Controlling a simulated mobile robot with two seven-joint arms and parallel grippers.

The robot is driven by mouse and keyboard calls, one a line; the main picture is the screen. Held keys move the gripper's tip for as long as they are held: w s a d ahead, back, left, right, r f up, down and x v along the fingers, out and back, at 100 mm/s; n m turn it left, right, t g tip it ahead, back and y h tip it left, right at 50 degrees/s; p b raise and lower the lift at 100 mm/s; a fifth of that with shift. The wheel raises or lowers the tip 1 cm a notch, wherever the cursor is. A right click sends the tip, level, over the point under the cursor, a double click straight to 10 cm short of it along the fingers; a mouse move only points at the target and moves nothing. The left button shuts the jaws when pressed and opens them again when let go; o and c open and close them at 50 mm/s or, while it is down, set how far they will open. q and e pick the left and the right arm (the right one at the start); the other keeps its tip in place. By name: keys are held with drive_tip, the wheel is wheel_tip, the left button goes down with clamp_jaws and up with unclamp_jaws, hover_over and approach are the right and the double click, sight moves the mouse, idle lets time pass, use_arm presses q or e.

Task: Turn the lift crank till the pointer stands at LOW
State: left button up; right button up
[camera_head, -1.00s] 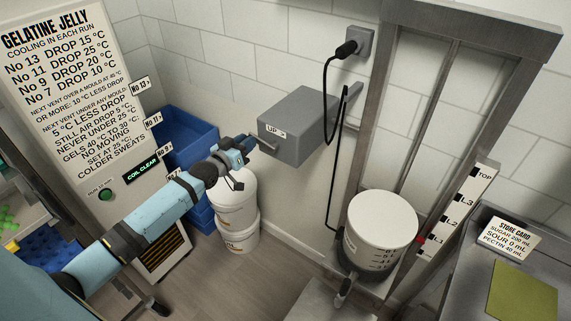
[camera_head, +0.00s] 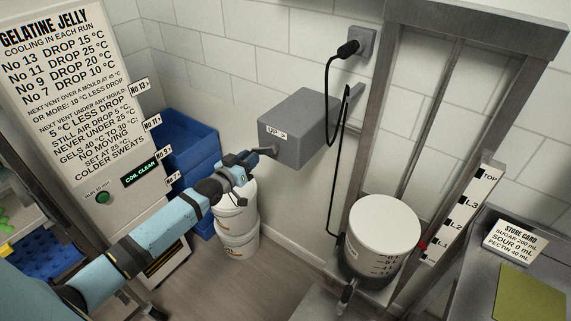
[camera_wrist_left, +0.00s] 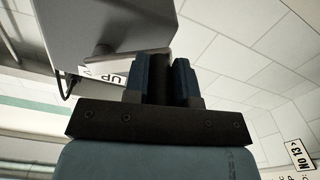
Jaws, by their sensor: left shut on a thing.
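The lift crank (camera_head: 266,150) sticks out from the left face of the grey box (camera_head: 300,128) marked "UP >". My left gripper (camera_head: 242,164) is shut on the crank's handle. In the left wrist view, the blue fingers (camera_wrist_left: 165,72) stand either side of a dark grip, beside the box (camera_wrist_left: 105,30). The red pointer (camera_head: 422,246) is beside the L1 mark of the scale (camera_head: 462,215). A white pot (camera_head: 384,228) stands on the lift by the pointer. My right gripper is not in view.
Two stacked white buckets (camera_head: 238,222) and blue crates (camera_head: 188,140) are below and left of the crank. A black cable (camera_head: 328,150) hangs by the box. A metal bench (camera_head: 470,265) with a store card (camera_head: 515,241) is at the right.

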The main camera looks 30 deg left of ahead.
use_arm(q)
drive_tip(key=shift+s+d+f, duration=0.1)
drive_tip(key=shift+d+f, duration=0.5)
drive_tip(key=shift+d, duration=0.25)
drive_tip(key=shift+d+f+p, duration=0.3)
drive_tip(key=shift+d+f, duration=0.15)
drive_tip(key=shift+d, duration=0.8)
drive_tip(key=shift+r, duration=0.1)
drive_tip(key=shift+d, duration=0.1)
